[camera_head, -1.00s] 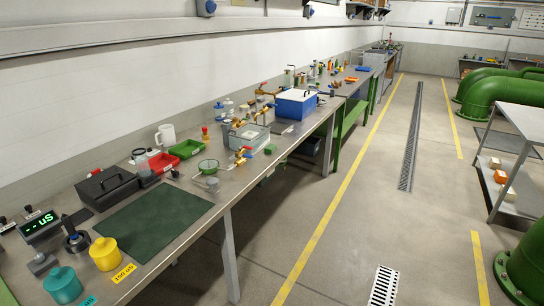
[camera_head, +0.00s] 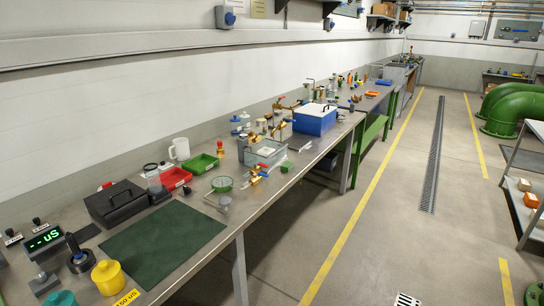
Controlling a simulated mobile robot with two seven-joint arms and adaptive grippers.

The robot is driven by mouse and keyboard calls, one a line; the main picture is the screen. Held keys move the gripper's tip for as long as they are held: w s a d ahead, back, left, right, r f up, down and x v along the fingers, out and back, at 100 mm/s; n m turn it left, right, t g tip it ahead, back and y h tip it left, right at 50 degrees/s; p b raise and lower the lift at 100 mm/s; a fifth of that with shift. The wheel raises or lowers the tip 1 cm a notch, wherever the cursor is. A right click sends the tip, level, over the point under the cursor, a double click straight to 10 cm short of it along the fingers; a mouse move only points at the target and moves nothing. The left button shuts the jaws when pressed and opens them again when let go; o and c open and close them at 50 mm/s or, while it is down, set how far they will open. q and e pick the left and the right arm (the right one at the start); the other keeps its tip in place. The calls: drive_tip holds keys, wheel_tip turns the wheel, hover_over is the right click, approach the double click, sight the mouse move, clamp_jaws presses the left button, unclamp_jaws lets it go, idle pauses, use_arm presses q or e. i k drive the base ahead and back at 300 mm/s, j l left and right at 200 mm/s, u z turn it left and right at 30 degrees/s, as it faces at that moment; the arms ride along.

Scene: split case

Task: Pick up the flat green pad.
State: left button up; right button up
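A flat dark green mat (camera_head: 163,246) lies on the near part of the long grey workbench (camera_head: 228,235), close to its front edge. A small green block (camera_head: 286,167) sits farther along the bench, near the front edge. It is too small to tell whether it is a pad. A round green-rimmed item (camera_head: 222,184) lies between them. Neither of my grippers shows in the head view.
A black case (camera_head: 114,203), red tray (camera_head: 175,179) and green tray (camera_head: 202,164) stand behind the mat. A yellow pot (camera_head: 108,277) and a teal pot (camera_head: 60,299) are at the near end. A blue cooler (camera_head: 315,119) stands farther along.

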sight(287, 165)
drive_tip(key=i+l+u, duration=0.1)
drive_tip(key=u, duration=0.25)
drive_tip(key=i+l+u, duration=0.1)
drive_tip(key=u, duration=0.3)
drive_tip(key=l+u, duration=0.1)
drive_tip(key=u, duration=0.25)
drive_tip(key=i+l+u, duration=0.2)
drive_tip(key=l, duration=0.15)
drive_tip(key=l+u, duration=0.35)
drive_tip(key=l, duration=0.3)
drive_tip(key=i+l+u, duration=0.1)
drive_tip(key=l, duration=0.45)
drive_tip(key=l+u, duration=0.1)
drive_tip(key=l, duration=0.45)
